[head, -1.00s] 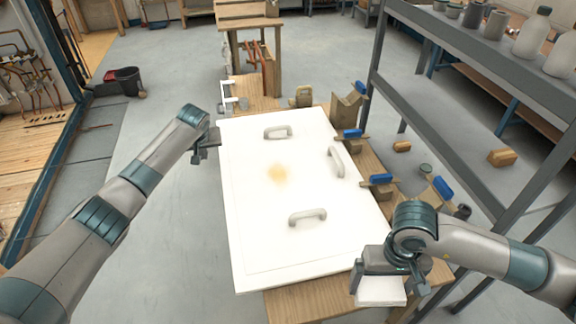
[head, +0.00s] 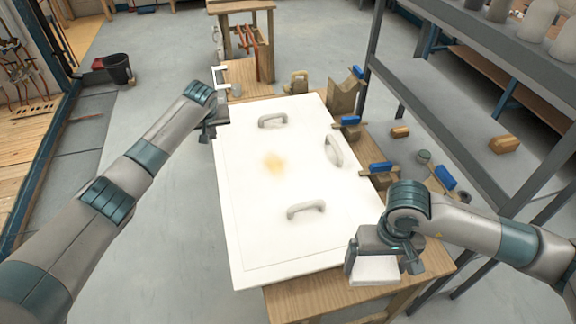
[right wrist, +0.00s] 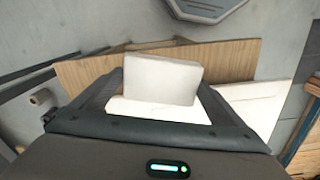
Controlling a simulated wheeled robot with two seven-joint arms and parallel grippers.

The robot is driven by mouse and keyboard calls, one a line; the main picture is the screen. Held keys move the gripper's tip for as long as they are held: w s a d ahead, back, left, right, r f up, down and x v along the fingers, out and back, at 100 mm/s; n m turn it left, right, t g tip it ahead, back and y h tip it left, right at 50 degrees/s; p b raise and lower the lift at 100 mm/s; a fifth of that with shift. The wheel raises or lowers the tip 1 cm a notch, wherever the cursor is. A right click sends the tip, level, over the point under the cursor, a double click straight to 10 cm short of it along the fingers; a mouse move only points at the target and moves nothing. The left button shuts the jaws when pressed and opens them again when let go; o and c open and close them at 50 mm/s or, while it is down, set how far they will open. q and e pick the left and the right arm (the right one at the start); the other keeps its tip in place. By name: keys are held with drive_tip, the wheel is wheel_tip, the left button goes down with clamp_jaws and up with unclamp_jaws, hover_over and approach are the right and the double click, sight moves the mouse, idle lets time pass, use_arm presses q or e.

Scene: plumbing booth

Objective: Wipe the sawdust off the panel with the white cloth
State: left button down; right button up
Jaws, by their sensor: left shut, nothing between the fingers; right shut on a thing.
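The white panel (head: 255,225) lies on a wooden bench, with three handles on it. A tan patch of sawdust (head: 274,163) lies on it left of the middle handle. My right gripper (head: 378,258) is shut on the white cloth (head: 375,271), at the panel's lower right corner over the bench. The cloth also shows between the fingers in the right wrist view (right wrist: 162,80). Whether the cloth touches the bench I cannot tell. My left gripper (head: 208,134) is shut and empty at the panel's upper left edge; its fingertips are partly hidden.
Handles stand up from the panel at the top (head: 272,121), right (head: 334,151) and bottom (head: 306,209). Blue-handled clamps (head: 381,168) line the bench's right side. A grey shelf rack (head: 425,105) stands at the right.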

use_arm(q)
drive_tip(key=b, duration=0.4)
hover_over(218, 159)
drive_tip(key=s, duration=0.2)
drive_tip(key=shift+s+d+f, duration=0.1)
drive_tip(key=shift+d+f, duration=0.1)
drive_tip(key=shift+f, duration=0.85)
drive_tip(key=shift+s+d+f, duration=0.1)
drive_tip(key=shift+d+f, duration=0.05)
drive_tip(key=shift+f, duration=0.9)
use_arm(e)
drive_tip(key=shift+f, duration=2.1)
use_arm(q)
drive_tip(key=shift+f+b, duration=1.1)
drive_tip(key=shift+f, duration=1.9)
use_arm(e)
drive_tip(key=shift+f, duration=1.25)
use_arm(q)
drive_tip(key=shift+r, duration=0.15)
use_arm(e)
drive_tip(key=shift+r, duration=0.15)
use_arm(q)
drive_tip(key=shift+r+p, duration=2.9)
drive_tip(key=shift+p, duration=0.05)
use_arm(e)
drive_tip(key=shift+r, duration=2.8)
